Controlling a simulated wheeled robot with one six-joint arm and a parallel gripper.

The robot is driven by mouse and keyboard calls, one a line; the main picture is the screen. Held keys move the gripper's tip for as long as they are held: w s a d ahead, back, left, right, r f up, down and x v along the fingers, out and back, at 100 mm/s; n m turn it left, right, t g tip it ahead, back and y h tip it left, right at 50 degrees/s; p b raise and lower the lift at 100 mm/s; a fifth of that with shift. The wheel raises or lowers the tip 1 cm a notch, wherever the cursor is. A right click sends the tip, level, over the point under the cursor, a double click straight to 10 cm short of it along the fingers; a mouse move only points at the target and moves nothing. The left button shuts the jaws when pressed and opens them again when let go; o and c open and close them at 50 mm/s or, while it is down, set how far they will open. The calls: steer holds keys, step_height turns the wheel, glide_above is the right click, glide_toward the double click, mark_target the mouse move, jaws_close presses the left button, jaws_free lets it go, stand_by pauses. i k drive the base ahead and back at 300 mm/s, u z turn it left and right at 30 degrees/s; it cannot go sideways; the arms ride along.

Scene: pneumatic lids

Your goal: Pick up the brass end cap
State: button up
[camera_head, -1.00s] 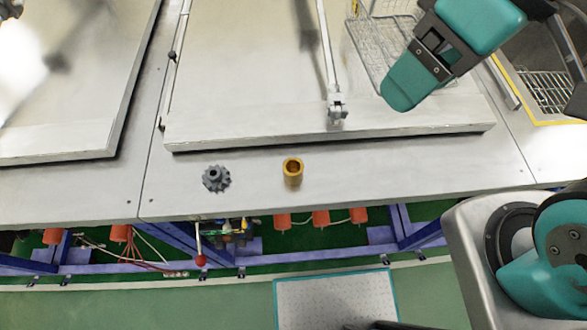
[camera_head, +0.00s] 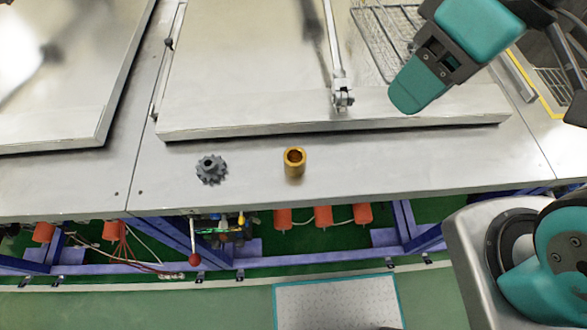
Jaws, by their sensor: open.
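The brass end cap (camera_head: 294,163) is a short gold-brown cylinder with a dark hole in its top. It stands upright on the bare metal front ledge, right of a grey gear. My gripper (camera_head: 416,86) is teal and black, at the upper right, above the raised lid and apart from the cap. Its jaws are open, though one teal finger hides most of the gap. I see nothing held in it.
The dark grey toothed gear (camera_head: 211,169) lies left of the cap. Behind both is the raised edge of a flat metal lid (camera_head: 240,110) with a rod clevis (camera_head: 343,97). A wire basket (camera_head: 385,45) is near my gripper. The ledge right of the cap is clear.

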mark_target(295, 157)
steer(key=k, duration=0.5)
steer(key=z, duration=1.45)
steer(key=k, duration=0.85)
steer(key=u, duration=1.45)
steer(key=i, duration=0.5)
